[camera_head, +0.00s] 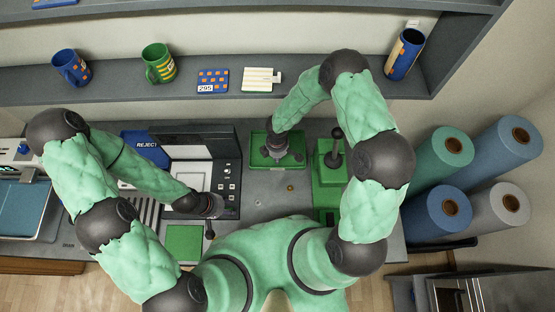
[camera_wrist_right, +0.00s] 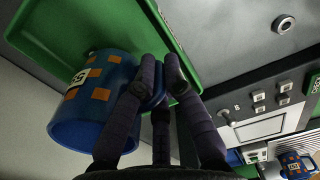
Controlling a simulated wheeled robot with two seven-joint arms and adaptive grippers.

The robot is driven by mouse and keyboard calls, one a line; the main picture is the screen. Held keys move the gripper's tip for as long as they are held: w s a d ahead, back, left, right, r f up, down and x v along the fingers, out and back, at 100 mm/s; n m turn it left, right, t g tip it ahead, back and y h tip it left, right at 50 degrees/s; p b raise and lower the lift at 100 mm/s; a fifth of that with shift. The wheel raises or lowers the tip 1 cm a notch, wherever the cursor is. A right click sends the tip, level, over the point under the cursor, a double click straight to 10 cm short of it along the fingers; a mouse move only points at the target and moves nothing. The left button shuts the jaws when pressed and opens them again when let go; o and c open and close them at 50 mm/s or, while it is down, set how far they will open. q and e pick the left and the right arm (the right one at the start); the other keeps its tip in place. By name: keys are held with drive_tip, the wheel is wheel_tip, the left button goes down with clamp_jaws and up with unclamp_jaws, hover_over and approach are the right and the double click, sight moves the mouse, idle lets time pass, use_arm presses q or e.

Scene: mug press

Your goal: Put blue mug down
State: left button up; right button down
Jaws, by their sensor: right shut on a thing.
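The blue mug (camera_wrist_right: 112,78) with orange squares and a white number label shows in the right wrist view. My right gripper (camera_wrist_right: 160,82) is shut on its handle. The mug is at the green tray (camera_wrist_right: 45,40), and I cannot tell whether it touches the tray floor. In the head view my right gripper (camera_head: 279,154) is over the green tray (camera_head: 257,161), and the mug is mostly hidden there. My left gripper (camera_head: 211,207) is low by the press panel. Its fingers are too small and dark to read.
A blue mug (camera_head: 70,67), a green mug (camera_head: 160,64) and a tall blue cup (camera_head: 404,54) stand on the shelf (camera_head: 120,88). A green lever press (camera_head: 333,160) stands right of the tray. A blue REJECT bin (camera_head: 143,142) is at the left. Rolls (camera_head: 445,150) stand far right.

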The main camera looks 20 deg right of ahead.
use_arm(q)
drive_tip(key=shift+f, duration=0.1)
use_arm(e)
drive_tip(key=shift+w+d+f, duration=0.15)
drive_tip(key=shift+d+f, duration=0.05)
drive_tip(key=shift+f, duration=0.15)
use_arm(q)
drive_tip(key=shift+f+b, duration=0.7)
drive_tip(key=shift+b, duration=0.1)
use_arm(e)
wheel_tip(320, 180, down, 3)
drive_tip(key=shift+r, duration=0.2)
drive_tip(key=shift+f, duration=0.15)
use_arm(q)
drive_tip(key=shift+f, duration=0.1)
use_arm(e)
drive_tip(key=c, duration=1.3)
unclamp_jaws()
drive_tip(key=shift+f, duration=0.1)
